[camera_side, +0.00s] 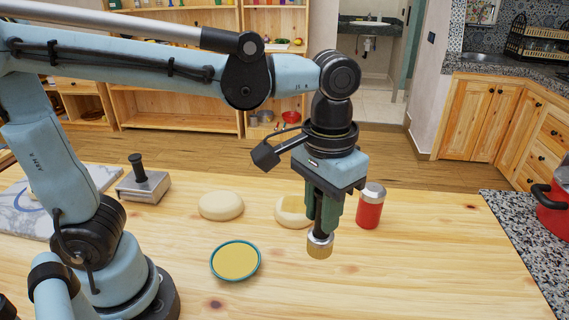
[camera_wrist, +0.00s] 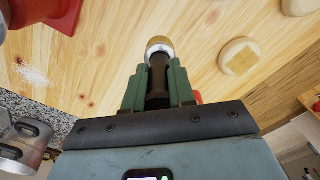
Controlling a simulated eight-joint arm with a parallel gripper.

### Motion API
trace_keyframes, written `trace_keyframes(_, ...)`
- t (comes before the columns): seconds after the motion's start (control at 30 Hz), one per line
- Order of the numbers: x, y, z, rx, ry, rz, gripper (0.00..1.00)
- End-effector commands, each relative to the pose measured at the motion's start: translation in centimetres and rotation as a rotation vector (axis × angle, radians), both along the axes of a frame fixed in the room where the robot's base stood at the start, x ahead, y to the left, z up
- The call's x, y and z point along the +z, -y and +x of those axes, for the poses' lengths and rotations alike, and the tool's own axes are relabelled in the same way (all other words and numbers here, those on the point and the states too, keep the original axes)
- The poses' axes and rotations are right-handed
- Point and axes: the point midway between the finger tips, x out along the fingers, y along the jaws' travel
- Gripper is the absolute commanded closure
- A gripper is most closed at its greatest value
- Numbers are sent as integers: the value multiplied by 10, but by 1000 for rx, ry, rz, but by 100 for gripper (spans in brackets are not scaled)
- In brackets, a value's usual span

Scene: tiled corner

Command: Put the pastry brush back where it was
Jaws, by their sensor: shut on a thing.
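My gripper (camera_side: 321,226) points down above the wooden table and is shut on the pastry brush (camera_side: 319,246). The brush hangs head down, with a metal band and pale tan bristles below the fingers. In the wrist view, the brush (camera_wrist: 158,47) sticks out between the green fingers (camera_wrist: 158,88), its dark handle between them. The brush head appears clear of the tabletop. A teal-rimmed dish with yellow contents (camera_side: 235,260) lies to the left of the brush in the side view. The place the brush came from cannot be told.
Two pale dough rounds (camera_side: 221,206) (camera_side: 293,211) lie behind; one is partly hidden by my gripper. A red shaker (camera_side: 370,208) stands close right. A metal block with a black handle (camera_side: 144,184) stands left, near a marble board (camera_side: 98,177). The table's front right is clear.

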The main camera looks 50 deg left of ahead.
Motion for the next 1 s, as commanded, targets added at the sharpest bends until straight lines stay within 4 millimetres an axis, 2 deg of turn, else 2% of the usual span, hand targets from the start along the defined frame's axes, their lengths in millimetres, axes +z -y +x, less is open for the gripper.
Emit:
trace_keyframes(0.03, 0, 13, -11, -10, 0, 0, 100)
trace_keyframes(0.13, -1, 29, -28, -7, 0, 0, 100)
trace_keyframes(0.27, -2, 41, -41, -2, 1, 0, 100)
trace_keyframes(0.37, -4, 43, -44, 2, 1, 0, 100)
trace_keyframes(0.47, -10, 37, -36, 9, 1, 0, 100)
trace_keyframes(0.8, -52, -8, 18, 10, 1, 0, 100)
trace_keyframes(1.0, -69, -26, 39, 6, 1, 0, 100)
